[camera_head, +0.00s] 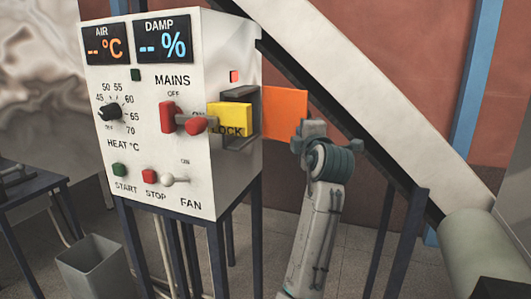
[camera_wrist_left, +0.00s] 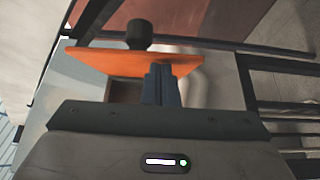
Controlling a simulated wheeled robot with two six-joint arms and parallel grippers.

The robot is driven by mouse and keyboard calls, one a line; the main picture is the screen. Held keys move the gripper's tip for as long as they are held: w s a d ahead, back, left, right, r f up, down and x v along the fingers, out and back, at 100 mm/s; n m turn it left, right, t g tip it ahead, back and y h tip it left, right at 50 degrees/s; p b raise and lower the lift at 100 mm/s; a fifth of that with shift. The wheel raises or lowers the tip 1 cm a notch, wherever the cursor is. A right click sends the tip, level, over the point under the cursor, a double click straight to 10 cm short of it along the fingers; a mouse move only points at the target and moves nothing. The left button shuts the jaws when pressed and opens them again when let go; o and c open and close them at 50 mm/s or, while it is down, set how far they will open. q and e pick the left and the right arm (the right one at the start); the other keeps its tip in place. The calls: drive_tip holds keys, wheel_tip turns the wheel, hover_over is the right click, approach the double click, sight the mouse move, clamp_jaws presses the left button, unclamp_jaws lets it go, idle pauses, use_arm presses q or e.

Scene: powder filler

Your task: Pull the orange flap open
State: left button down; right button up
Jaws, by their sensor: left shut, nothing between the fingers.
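The orange flap (camera_head: 285,113) stands out from the right side of the white control cabinet (camera_head: 233,60), swung away from it. It also shows in the left wrist view (camera_wrist_left: 125,63), edge towards the camera, with a brownish opening (camera_wrist_left: 124,91) in the cabinet beside it. My left gripper (camera_head: 309,130) is at the flap's lower right corner in the head view. Its dark fingers (camera_wrist_left: 160,84) are closed together and empty, with the tips at the flap's edge. I cannot tell whether they touch it. My right gripper is not in view.
A yellow LOCK block (camera_head: 228,119) and the red mains handle (camera_head: 172,117) stick out from the cabinet near the flap. A sloping pale chute (camera_head: 340,65) runs behind my arm. A grey bin (camera_head: 95,268) stands at lower left.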

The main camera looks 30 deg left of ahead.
use_arm(q)
drive_tip(key=w+b, duration=0.5)
drive_tip(key=w, duration=0.4)
drive_tip(key=shift+w+d, duration=0.2)
drive_tip(key=shift+w, duration=0.15)
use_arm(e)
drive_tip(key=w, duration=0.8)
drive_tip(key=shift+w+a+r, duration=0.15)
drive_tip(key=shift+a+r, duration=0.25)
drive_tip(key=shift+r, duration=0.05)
use_arm(q)
drive_tip(key=shift+r, duration=0.1)
